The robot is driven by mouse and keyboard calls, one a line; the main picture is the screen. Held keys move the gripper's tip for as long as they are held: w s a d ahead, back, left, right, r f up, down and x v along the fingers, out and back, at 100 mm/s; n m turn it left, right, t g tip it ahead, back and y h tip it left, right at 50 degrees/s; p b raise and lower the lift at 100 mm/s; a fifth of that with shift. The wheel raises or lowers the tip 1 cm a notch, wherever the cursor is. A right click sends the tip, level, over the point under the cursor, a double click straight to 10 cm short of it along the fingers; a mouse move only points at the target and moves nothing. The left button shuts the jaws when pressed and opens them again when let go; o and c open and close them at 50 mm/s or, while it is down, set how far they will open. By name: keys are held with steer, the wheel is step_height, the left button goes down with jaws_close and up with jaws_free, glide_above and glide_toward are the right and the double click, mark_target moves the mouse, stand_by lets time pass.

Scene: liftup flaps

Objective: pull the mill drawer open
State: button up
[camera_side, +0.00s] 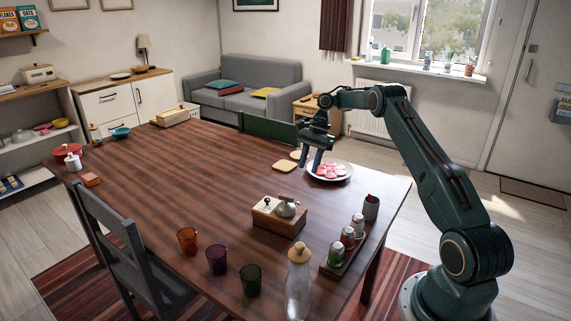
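The mill (277,222) is a small wooden box with a rounded metal top and a crank with a knob. It stands upright on the dining table (190,182), near the middle of its right part. I cannot make out the drawer or its handle at this size, so I cannot tell whether it is open or closed. My gripper (311,165) points down beside the left edge of a plate of pink slices (342,171), beyond the mill and apart from it. Its two fingers look spread, with nothing visible between them.
A spice rack with jars (345,246) stands right of the mill, with a grey cup (371,207) at its far end. A glass bottle (298,284) and three coloured tumblers (217,260) stand on the near side. The table left of the mill is mostly clear.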

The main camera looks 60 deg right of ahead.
steer(key=shift+a+f, duration=0.1)
steer(key=shift+x, duration=6.7)
steer(key=shift+c, duration=0.3)
jaws_close()
